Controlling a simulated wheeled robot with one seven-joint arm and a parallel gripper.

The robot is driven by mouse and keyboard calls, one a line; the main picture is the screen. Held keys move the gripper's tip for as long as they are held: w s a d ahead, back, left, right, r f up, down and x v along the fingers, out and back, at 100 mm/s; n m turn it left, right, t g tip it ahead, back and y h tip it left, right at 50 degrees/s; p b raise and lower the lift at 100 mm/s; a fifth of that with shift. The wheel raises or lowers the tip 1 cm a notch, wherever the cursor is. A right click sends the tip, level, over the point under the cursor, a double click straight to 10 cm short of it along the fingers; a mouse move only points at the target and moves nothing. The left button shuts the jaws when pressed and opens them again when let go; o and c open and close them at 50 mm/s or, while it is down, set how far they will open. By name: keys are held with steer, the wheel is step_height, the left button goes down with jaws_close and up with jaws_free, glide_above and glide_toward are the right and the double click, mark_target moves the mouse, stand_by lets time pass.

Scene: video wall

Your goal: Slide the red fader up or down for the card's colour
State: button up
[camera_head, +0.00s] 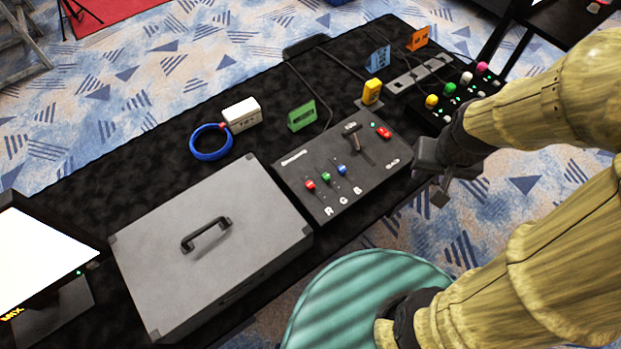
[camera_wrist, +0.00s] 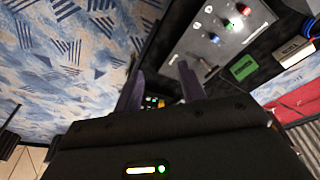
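The grey fader panel (camera_head: 290,172) lies on the black-covered table, with a red fader (camera_head: 311,185) on the left, then a green and a blue one, above the letters R, G, B. The red fader also shows in the wrist view (camera_wrist: 244,9), near the top edge. A green card (camera_head: 302,116) stands just behind the panel; a blue card (camera_head: 377,58) and an orange card (camera_head: 418,38) stand farther back. My gripper (camera_head: 431,177) is right of the panel, apart from it and the faders. In the wrist view, its fingers (camera_wrist: 160,90) are apart with nothing between them.
A large grey case (camera_head: 150,245) with a handle lies left of the panel. The panel also bears a T-bar lever (camera_head: 361,145) and a red button (camera_head: 383,131). A box of coloured knobs (camera_head: 455,95) is at the back right. A teal round seat (camera_head: 350,300) stands in front.

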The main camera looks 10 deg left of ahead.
steer(key=w+a+f+n+g+b, duration=0.1)
steer(key=w+a+f+n, duration=0.25)
steer(key=a, duration=0.35)
steer(key=w+a+f+n+g+b, duration=0.1)
steer(key=w+a+f+n+b, duration=0.1)
steer(key=w+a, duration=0.3)
steer(key=n, duration=0.5)
glide_above(310, 184)
steer(key=shift+m+g, duration=0.25)
steer(key=shift+g, duration=0.05)
step_height(310, 184, down, 5)
steer(key=shift+r+b, duration=0.15)
steer(key=shift+b, duration=0.25)
step_height(310, 184, down, 18)
steer(key=shift+r+p, duration=0.25)
steer(key=shift+p, duration=0.35)
jaws_close()
